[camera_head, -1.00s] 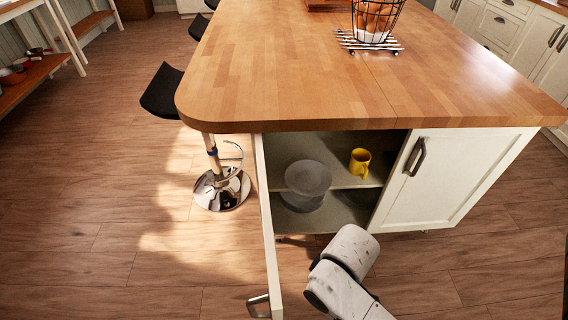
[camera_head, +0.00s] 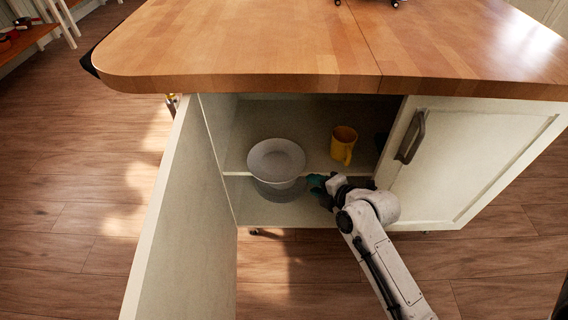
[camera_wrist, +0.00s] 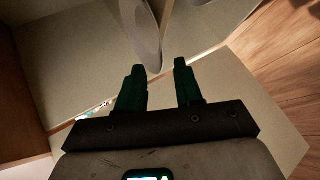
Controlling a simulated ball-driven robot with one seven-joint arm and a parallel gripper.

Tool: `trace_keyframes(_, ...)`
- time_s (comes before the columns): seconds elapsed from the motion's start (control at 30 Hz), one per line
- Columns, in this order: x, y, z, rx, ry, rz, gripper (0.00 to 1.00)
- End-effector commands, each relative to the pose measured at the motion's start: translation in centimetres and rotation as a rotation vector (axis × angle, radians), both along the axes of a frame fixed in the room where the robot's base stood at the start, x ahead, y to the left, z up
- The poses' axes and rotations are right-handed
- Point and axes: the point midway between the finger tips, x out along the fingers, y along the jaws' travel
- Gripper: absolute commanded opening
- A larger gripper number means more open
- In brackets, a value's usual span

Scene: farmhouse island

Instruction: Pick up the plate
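The pale grey plate (camera_head: 276,154) sits at the upper shelf's front edge inside the open cabinet, its near rim overlapping the shelf edge. In the wrist view the plate (camera_wrist: 142,30) shows nearly edge-on, its rim end close to the gap between my fingertips. My gripper (camera_head: 319,182) is at the cabinet opening, just right of and slightly below the plate in the head view. In the wrist view my gripper (camera_wrist: 158,68) has its two dark green fingers apart with nothing clearly held. Whether the rim lies between the fingers or beyond them cannot be told.
Another pale dish (camera_head: 279,191) shows below the plate. A yellow mug (camera_head: 343,145) stands on the shelf to the right. The open cabinet door (camera_head: 185,225) borders the left, the closed door (camera_head: 470,160) the right. The wooden countertop (camera_head: 250,45) overhangs above.

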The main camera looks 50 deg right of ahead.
Motion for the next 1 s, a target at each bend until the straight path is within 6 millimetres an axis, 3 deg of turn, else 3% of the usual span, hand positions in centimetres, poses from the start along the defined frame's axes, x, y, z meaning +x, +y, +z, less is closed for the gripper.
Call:
trace_keyframes(0.3,3.6,-1.0,-2.2,-0.01,-0.006,0.003,0.35)
trace_keyframes(1.0,8.9,-2.3,-5.6,-0.01,-0.003,0.003,0.35)
